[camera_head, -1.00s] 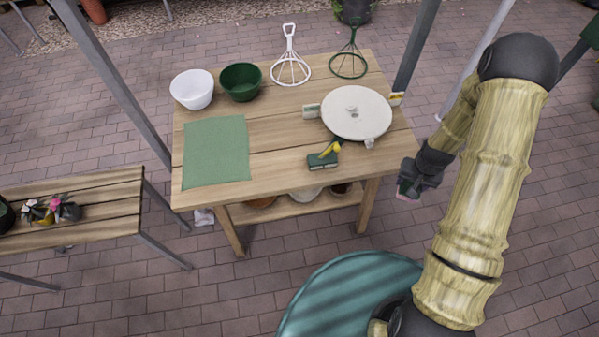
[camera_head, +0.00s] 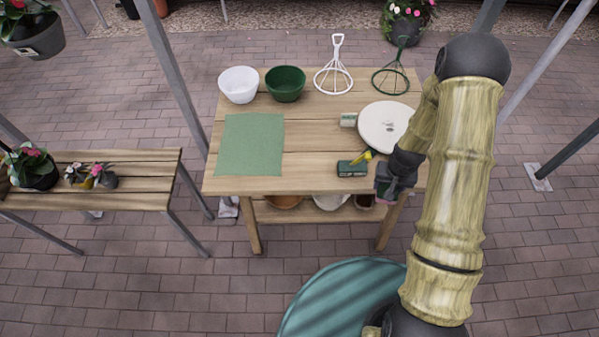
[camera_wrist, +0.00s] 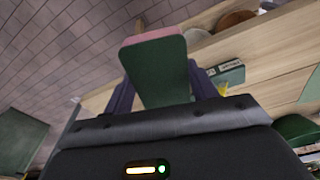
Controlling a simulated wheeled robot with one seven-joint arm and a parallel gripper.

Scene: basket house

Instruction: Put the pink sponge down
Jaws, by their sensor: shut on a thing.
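The pink sponge (camera_wrist: 155,66) shows in the wrist view as a block with a green broad face and a pink edge, held between the two fingers. My gripper (camera_wrist: 160,85) is shut on it. In the head view my gripper (camera_head: 384,196) is at the front right edge of the wooden table (camera_head: 310,179), and only a small pink patch of the sponge (camera_head: 381,200) shows below the fingers. I cannot tell its exact height against the tabletop. The sponge appears apart from the table.
A green mat (camera_head: 252,145) lies on the table's left. Behind it stand a white bowl (camera_head: 239,85) and a green bowl (camera_head: 285,84). A green box (camera_head: 352,168), a white round plate (camera_head: 384,126) and two wire stands are on the right. Bare wood lies between mat and box.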

